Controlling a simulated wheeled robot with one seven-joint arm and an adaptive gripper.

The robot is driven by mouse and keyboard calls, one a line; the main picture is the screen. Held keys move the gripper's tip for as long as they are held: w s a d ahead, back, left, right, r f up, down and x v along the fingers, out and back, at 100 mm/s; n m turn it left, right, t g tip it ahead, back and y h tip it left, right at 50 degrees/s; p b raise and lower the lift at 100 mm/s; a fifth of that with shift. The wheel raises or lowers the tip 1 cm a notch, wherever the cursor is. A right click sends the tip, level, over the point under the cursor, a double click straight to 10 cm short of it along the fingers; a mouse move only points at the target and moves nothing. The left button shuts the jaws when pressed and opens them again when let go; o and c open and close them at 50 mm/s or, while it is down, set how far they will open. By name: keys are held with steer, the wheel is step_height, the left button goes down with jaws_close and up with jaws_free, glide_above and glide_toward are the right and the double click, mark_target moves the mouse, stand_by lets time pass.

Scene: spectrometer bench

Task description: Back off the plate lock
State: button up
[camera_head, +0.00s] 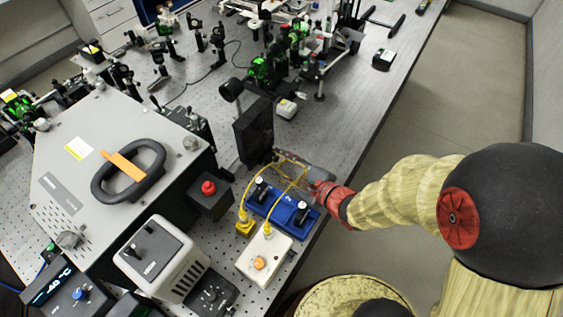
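A blue plate (282,209) lies on the bench near its right edge. Two black knobs with pale parts stand on it, a left knob (261,187) and a right knob (302,211). I cannot tell which part is the plate lock. My gripper (313,188) is at the plate's right end, just behind the right knob. Its red wrist comes in from the right. The fingers are too small and partly hidden to tell whether they are open or touch anything.
Yellow cables arch over the plate to a white box (264,254) with an orange button and a yellow connector (244,228). A black upright panel (254,131) stands behind. A red-button box (209,195) and a large grey instrument (85,205) are left. Floor lies right.

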steer(key=v, duration=1.1)
steer(key=shift+s+d, duration=0.25)
steer(key=shift+s, duration=0.15)
steer(key=shift+r, duration=0.1)
stand_by(0.4)
